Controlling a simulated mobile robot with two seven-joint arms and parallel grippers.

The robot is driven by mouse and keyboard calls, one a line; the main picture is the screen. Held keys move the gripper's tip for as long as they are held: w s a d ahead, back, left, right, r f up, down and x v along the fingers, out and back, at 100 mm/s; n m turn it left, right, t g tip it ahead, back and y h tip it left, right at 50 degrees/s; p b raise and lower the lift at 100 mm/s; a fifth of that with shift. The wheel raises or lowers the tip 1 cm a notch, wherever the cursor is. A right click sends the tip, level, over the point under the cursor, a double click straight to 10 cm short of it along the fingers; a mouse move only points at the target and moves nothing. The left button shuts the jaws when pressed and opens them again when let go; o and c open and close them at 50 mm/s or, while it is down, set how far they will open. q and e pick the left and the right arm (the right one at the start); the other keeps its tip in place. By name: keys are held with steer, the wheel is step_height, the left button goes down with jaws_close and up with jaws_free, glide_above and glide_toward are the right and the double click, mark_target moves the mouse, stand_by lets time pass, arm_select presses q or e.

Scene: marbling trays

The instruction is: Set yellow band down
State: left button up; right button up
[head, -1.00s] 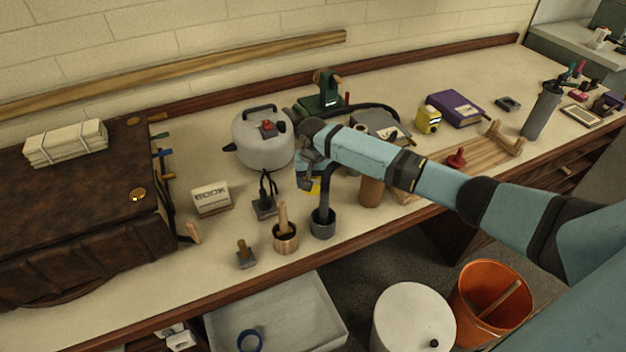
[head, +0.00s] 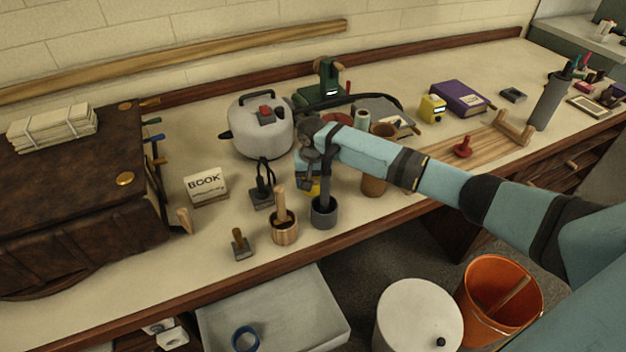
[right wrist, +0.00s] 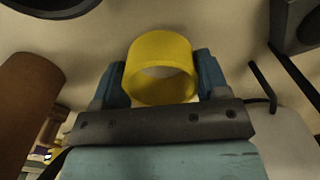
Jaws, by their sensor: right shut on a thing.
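The yellow band (right wrist: 160,68) is a short, wide ring. In the right wrist view it sits between the two blue fingers of my right gripper (right wrist: 160,80), which are shut on its sides. In the head view my right gripper (head: 308,178) is over the bench, between the kettle and the dark grey pot. Only a small yellow patch of the band (head: 314,189) shows there, the rest being hidden by the gripper and arm. I cannot tell whether the band touches the bench top (head: 340,212). My left gripper is not in view.
Close around are the grey kettle (head: 262,130), a black-handled stamp (head: 263,195), the dark grey pot (head: 324,218), a wooden cup (head: 284,233) and a brown cylinder (head: 374,185). A book block (head: 206,186) stands left. A blue band (head: 245,339) lies in a lower tray (head: 310,310).

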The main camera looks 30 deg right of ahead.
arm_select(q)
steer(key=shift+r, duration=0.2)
arm_select(e)
steer(key=shift+f, duration=0.5)
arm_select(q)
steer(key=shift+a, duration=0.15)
arm_select(e)
steer(key=o, duration=0.8)
steer(key=shift+c, duration=0.2)
steer(key=shift+r, duration=0.1)
steer(key=shift+r+p, duration=0.4)
steer(key=shift+p, duration=0.3)
steer(key=shift+r+p, duration=0.75)
steer(key=shift+p, duration=0.15)
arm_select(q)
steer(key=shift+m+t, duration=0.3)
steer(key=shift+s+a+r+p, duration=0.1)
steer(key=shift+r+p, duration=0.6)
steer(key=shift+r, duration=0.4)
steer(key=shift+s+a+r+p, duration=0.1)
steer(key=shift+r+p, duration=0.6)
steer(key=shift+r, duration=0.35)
arm_select(e)
steer(key=shift+r, duration=1.2)
arm_select(q)
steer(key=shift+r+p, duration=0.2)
steer(key=shift+p, duration=0.25)
arm_select(e)
steer(key=shift+r, duration=0.4)
